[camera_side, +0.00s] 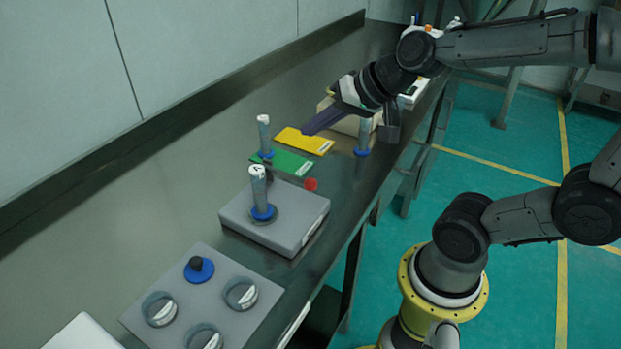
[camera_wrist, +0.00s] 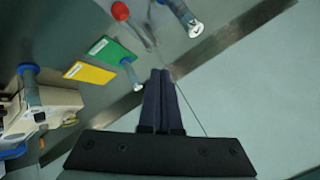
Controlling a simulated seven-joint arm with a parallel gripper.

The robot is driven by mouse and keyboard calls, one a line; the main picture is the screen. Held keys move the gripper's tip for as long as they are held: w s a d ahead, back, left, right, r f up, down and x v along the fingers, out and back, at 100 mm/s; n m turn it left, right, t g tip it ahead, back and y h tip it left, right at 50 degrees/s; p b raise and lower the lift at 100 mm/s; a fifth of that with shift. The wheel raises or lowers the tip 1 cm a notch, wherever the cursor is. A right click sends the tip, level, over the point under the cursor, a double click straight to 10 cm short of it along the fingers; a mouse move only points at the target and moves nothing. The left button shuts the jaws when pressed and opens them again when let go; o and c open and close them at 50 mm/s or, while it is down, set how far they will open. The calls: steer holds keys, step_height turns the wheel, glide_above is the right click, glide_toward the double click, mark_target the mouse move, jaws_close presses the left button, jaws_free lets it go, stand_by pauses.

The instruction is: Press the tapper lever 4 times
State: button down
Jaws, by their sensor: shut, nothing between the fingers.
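The tapper lever appears to be the part with the red ball knob (camera_side: 310,184), behind the right back edge of the grey box (camera_side: 270,232). The knob also shows at the top of the wrist view (camera_wrist: 120,11), with a thin rod running from it. My gripper (camera_side: 306,131) is shut and empty, with dark purple fingers. It is above the bench near the yellow plate, apart from the red knob. In the wrist view the shut fingers (camera_wrist: 159,74) point toward the bench edge and wall. The lever's base is not clear.
A labelled tube (camera_side: 259,189) stands on the grey box. Other blue-based tubes (camera_side: 264,135) stand near the green plate (camera_side: 283,162) and yellow plate (camera_side: 304,141). A grey plate with round cups (camera_side: 215,268) lies in front. The bench's left strip is clear.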

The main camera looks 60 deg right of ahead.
mark_target(311, 181)
steer(key=shift+f, duration=0.1)
steer(key=shift+f, duration=4.35)
steer(key=shift+f, duration=0.15)
steer(key=shift+f, duration=0.25)
steer(key=shift+f, duration=1.25)
stand_by(0.5)
steer(key=shift+r, duration=1.65)
steer(key=shift+r, duration=0.1)
